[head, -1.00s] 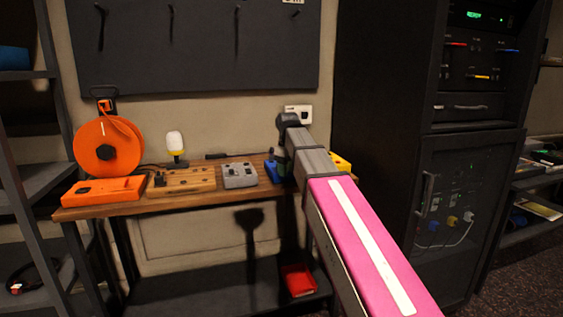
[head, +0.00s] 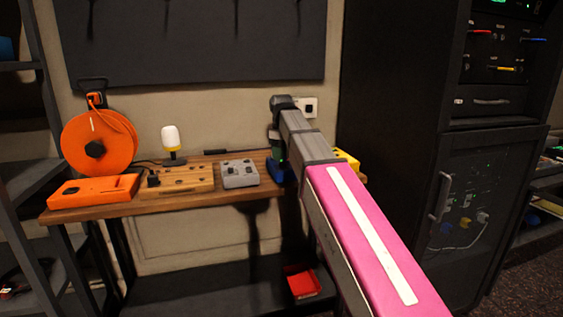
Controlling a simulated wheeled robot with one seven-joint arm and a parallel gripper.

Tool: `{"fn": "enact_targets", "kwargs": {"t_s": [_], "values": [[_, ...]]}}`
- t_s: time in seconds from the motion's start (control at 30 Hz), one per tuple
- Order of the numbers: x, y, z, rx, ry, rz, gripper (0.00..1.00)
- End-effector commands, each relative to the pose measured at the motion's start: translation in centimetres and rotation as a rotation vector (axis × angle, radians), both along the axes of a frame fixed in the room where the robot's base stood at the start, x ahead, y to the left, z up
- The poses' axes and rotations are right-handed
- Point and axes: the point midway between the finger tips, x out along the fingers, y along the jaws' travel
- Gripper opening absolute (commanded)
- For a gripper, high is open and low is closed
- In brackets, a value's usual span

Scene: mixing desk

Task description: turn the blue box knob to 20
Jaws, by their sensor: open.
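A blue box (head: 273,172) stands on the wooden desk (head: 150,207), to the right of a grey box. My arm covers most of it, and its knob and scale cannot be made out. My gripper (head: 279,158) is at the end of my pink and grey arm, pointing down above or beside the blue box. It is open, but its fingers are small and dark here. I cannot tell whether they touch the box.
A grey box (head: 240,173), a wooden box (head: 180,180) and an orange box (head: 94,191) stand in a row leftward. A yellow box (head: 346,161) is partly behind my arm. An orange reel (head: 98,144) and a lamp (head: 172,141) stand behind. A black cabinet (head: 400,100) is at right.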

Motion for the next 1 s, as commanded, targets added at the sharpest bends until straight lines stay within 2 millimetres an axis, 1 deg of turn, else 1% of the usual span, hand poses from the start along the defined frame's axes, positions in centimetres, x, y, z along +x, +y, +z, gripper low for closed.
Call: {"fn": "enact_targets", "kwargs": {"t_s": [0.03,0.1,0.23,0.4,0.67,0.7,0.77,0.8,0.83,1.0], "values": [[-0.1,0.0,-0.8,0.000,0.001,0.000,0.48],[-0.1,0.0,-1.7,0.000,0.000,0.000,0.48],[0.0,0.0,-2.8,0.000,0.000,0.000,0.48],[0.0,0.0,-3.4,0.000,-0.001,0.000,0.48],[0.0,0.0,-3.4,0.000,-0.001,0.000,0.48],[0.0,0.0,-3.4,0.000,-0.001,0.000,0.35],[0.0,0.0,-3.4,0.000,-0.001,0.000,0.16],[0.0,0.0,-3.4,0.000,-0.001,0.000,0.03],[0.0,0.0,-3.4,0.000,-0.001,0.000,0.00],[0.0,0.0,-3.4,0.000,-0.001,-0.003,0.00]]}}
